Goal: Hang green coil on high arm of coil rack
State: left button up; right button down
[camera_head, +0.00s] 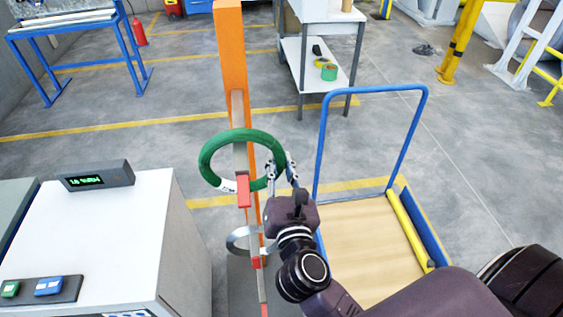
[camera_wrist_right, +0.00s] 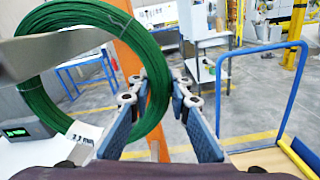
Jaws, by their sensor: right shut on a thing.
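The green coil (camera_head: 215,143) is a thick ring with a white label, in front of the orange post of the coil rack (camera_head: 232,50). The rack's high arm (camera_head: 240,157), a grey bar with a red tip (camera_head: 243,191), passes through the ring's opening. In the right wrist view the coil (camera_wrist_right: 40,100) shows large, with the grey bar (camera_wrist_right: 50,47) crossing its opening. My right gripper (camera_head: 280,166) is shut on the coil's right side; its fingers (camera_wrist_right: 158,112) stand either side of the strand. Whether the coil's top rests on the bar I cannot tell. My left gripper is out of view.
A silver coil (camera_head: 233,241) hangs on a lower rack arm with a red tip (camera_head: 256,262). A white cabinet with a display (camera_head: 97,176) stands left. A blue-handled cart (camera_head: 322,150) stands close at right. A shelf table (camera_head: 300,75) is behind.

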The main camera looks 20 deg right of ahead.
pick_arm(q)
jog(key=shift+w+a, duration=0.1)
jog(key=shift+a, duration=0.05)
pick_arm(e)
jog(key=shift+r, duration=0.1)
jog(key=c, duration=1.7)
grip_release()
jog(key=shift+f, duration=0.2)
jog(key=v, duration=1.2)
jog(key=shift+r, duration=0.25)
jog(key=shift+s+a, duration=0.1)
